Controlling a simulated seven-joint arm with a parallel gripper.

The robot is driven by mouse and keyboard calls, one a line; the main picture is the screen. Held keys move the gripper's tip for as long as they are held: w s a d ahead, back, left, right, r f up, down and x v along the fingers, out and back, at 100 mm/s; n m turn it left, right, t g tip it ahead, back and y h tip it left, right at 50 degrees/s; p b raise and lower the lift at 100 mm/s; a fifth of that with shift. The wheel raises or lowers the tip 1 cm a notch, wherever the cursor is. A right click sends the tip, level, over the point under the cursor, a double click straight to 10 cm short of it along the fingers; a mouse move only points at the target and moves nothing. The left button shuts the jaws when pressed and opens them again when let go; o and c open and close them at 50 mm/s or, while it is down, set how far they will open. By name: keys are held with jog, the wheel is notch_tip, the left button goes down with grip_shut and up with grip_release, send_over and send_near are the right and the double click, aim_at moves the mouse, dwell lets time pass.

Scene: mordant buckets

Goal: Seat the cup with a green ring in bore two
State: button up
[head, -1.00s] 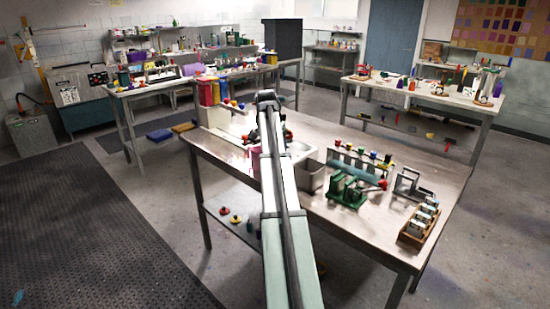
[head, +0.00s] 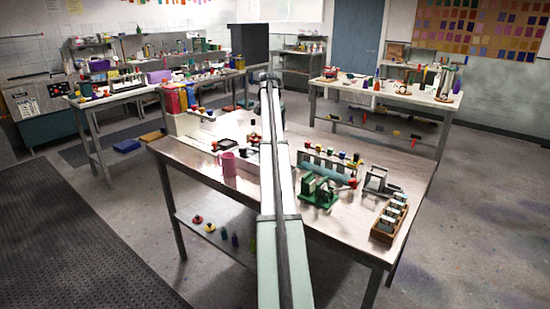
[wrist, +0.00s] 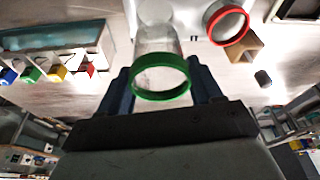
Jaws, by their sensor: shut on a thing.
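A clear cup with a green ring (wrist: 161,90) is between the two blue fingers of my gripper (wrist: 160,74) in the wrist view. The gripper is shut on it, with the green rim towards the camera. A pale round shape (wrist: 155,12) shows just beyond the cup; I cannot tell whether it is the cup's base or a separate thing. A ring-shaped piece with a red rim (wrist: 226,22) is to the upper right, apart from the held cup. My arm hides the gripper and cup in the head view. I cannot identify bore two in either view.
A rack with coloured knobs (head: 330,155) and a green device (head: 318,190) stand right of my arm. A wooden tray (head: 380,232) is at the table's right end. A pink mug (head: 228,163) is left of my arm. The wrist view shows a brown block (wrist: 243,47).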

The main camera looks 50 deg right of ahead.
jog(key=shift+d+f, duration=0.1)
jog(key=shift+f, duration=4.85)
jog(key=shift+f, duration=0.3)
jog(key=shift+s+f, duration=0.1)
jog(key=shift+f, duration=0.35)
jog(key=o, duration=1)
jog(key=shift+a, duration=0.2)
jog(key=shift+o, duration=1)
jog(key=shift+s, duration=0.15)
jog(key=shift+d+r, duration=0.1)
jog(key=shift+r, duration=0.5)
jog(key=v, duration=1.2)
jog(key=shift+w+d+r, duration=0.15)
jog(key=shift+w+r, duration=0.05)
jog(key=shift+w, duration=0.1)
